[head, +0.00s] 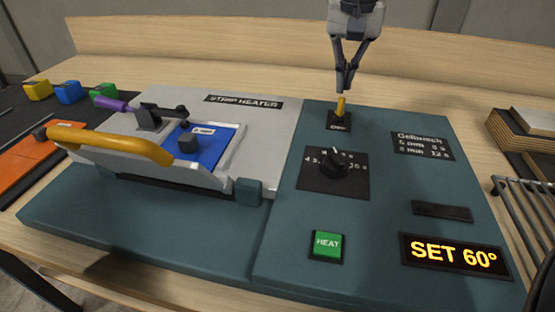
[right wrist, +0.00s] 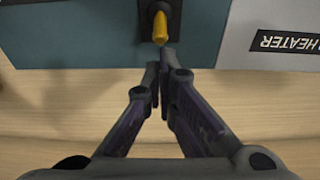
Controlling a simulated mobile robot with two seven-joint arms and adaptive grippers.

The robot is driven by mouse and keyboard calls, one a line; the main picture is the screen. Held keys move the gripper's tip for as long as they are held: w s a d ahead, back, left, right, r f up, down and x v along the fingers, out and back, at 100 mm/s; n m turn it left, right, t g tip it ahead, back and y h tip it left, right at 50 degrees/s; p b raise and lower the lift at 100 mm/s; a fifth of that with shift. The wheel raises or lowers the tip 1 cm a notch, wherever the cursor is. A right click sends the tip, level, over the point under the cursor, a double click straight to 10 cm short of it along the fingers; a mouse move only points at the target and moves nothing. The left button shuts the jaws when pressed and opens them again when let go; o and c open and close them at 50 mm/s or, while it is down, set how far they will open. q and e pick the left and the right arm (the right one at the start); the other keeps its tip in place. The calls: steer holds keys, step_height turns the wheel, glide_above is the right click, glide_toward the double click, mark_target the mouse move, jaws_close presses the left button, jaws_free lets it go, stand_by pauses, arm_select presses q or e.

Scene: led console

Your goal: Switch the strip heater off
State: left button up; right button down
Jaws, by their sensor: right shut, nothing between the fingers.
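The strip heater console has a teal control panel (head: 395,215) and a grey heater section labelled STRIP HEATER (head: 243,102). A yellow toggle lever (head: 341,105) stands on a small black plate (head: 339,122) at the back left of the panel. The lever also shows in the right wrist view (right wrist: 160,27). My right gripper (head: 345,88) is shut and empty, pointing down, with its fingertips just behind the lever top. In the right wrist view the fingertips (right wrist: 162,70) are close to the lever; whether they touch it I cannot tell. My left gripper is not in view.
The panel carries a black knob (head: 334,163), a green HEAT button (head: 327,245) and a lit display (head: 456,256) reading SET 60°. A yellow-handled clamp bar (head: 110,142) lies across the heater. A wire rack (head: 525,220) stands at right. The bench behind the panel is clear.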

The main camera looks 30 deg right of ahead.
steer(key=shift+f, duration=0.35)
steer(key=shift+s+a, duration=0.1)
steer(key=shift+s+a+f, duration=0.2)
steer(key=shift+s+a, duration=0.2)
steer(key=shift+s, duration=0.1)
steer(key=shift+s+a+f, duration=0.15)
steer(key=shift+s+a, duration=0.25)
steer(key=shift+s, duration=0.1)
steer(key=shift+w, duration=0.1)
step_height(320, 180, up, 8)
steer(key=shift+w+d+f, duration=0.15)
steer(key=shift+w+d, duration=0.25)
